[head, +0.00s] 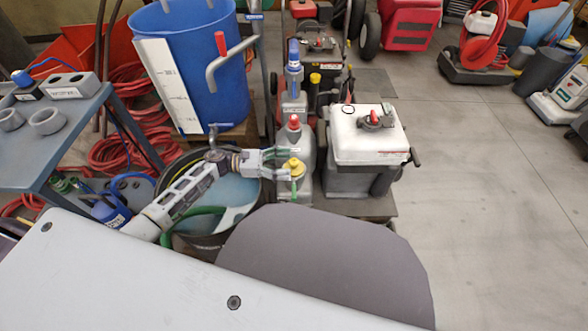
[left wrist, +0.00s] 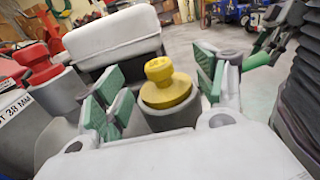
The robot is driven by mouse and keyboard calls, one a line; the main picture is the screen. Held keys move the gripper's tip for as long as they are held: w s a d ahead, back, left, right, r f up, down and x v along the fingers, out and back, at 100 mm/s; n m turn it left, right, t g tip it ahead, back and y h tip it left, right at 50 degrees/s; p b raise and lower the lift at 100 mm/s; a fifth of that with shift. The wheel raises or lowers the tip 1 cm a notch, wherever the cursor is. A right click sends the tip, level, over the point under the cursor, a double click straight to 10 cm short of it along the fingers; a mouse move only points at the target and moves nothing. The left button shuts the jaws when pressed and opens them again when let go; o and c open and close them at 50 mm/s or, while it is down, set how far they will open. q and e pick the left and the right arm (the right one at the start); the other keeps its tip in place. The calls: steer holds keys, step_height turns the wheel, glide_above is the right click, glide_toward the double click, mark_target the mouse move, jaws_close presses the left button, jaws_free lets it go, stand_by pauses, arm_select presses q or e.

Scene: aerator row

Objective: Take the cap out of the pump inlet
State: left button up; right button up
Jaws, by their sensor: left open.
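A yellow stepped cap (head: 293,165) sits upright in the top of a grey pump inlet at the front of a row of grey units. In the left wrist view, the yellow cap (left wrist: 165,83) stands in a dark grey round collar (left wrist: 172,115). My left gripper (head: 284,164) is open, its green-padded fingers on either side of the cap. In the left wrist view, gaps show between the pads and the cap. The lower part of the inlet is hidden behind my gripper. My right gripper is not in view.
A red-capped unit (head: 293,125) and a blue-capped unit (head: 293,70) stand behind in the row. A white-topped machine (head: 367,135) is close on the right. A black tub (head: 225,205) lies under my left arm, and a blue barrel (head: 190,70) stands behind it.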

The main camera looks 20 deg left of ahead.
mark_target(294, 161)
arm_select(q)
steer(key=shift+x, duration=1.1)
steer(key=shift+w+d+b, duration=0.15)
steer(key=shift+d+b, duration=0.2)
steer(key=shift+d, duration=0.2)
steer(key=shift+r, duration=0.1)
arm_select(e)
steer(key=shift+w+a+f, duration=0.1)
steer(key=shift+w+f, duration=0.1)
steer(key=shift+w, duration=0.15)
arm_select(q)
steer(key=shift+c, duration=0.3)
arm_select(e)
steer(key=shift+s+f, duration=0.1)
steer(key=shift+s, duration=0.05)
arm_select(q)
steer(key=c, duration=0.8)
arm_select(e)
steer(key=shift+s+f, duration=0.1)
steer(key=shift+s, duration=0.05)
